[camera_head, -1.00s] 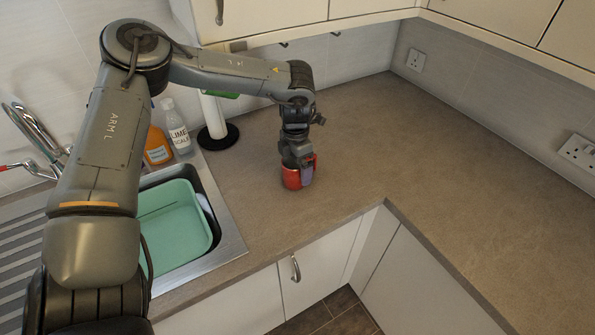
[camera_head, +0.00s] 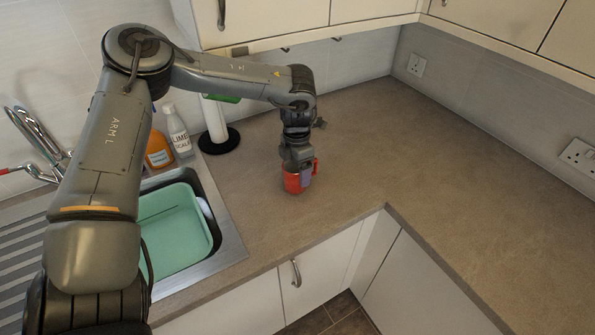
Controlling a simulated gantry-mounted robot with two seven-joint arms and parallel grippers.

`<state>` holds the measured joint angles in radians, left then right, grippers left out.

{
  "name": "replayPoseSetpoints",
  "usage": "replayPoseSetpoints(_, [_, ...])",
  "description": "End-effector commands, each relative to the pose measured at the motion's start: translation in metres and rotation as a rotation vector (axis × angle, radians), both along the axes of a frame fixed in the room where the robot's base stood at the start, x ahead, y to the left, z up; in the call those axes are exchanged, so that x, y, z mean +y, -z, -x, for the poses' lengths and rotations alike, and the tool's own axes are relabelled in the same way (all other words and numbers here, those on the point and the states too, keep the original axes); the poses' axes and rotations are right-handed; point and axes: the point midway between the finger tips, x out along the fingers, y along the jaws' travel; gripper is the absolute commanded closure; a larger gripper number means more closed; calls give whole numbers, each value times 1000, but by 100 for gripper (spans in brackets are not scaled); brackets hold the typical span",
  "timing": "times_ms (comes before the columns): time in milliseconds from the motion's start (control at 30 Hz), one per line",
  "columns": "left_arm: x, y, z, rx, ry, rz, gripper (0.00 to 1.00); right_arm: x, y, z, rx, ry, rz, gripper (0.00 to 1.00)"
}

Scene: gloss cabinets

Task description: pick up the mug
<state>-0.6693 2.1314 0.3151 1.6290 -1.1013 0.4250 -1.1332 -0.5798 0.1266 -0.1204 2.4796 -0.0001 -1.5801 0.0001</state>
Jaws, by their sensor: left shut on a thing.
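The red mug (camera_head: 292,185) is upright on the brown worktop, to the right of the sink, with its handle on the right side. A bluish-grey patch shows on its side. My left gripper (camera_head: 298,170) points down from above and is shut on the mug. The arm's end hides most of the mug's top and the fingers are hard to make out. I cannot tell whether the mug's base is touching the worktop. My right gripper is not in view.
A green basin (camera_head: 172,230) sits in the sink at left. An orange bottle (camera_head: 158,150), a lime scale bottle (camera_head: 179,133) and a paper towel holder (camera_head: 217,125) stand behind it. Wall cabinets (camera_head: 275,18) hang above. The worktop (camera_head: 440,170) at right is clear.

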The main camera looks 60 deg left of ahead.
Motion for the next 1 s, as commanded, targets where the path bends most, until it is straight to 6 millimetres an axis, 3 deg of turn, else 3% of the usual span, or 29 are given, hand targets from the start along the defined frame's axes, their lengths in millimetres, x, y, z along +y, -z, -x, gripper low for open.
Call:
replayPoseSetpoints(200, [0,-18,-1,-4,1,-2,72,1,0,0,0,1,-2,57])
replayPoseSetpoints(367, [0,-50,-2,-7,1,-4,72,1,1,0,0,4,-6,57])
replayPoseSetpoints(800, [0,-181,-1,-5,-1,-7,72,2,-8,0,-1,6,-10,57])
replayPoseSetpoints(1000, [0,-229,-1,-4,-1,-4,72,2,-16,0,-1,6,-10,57])
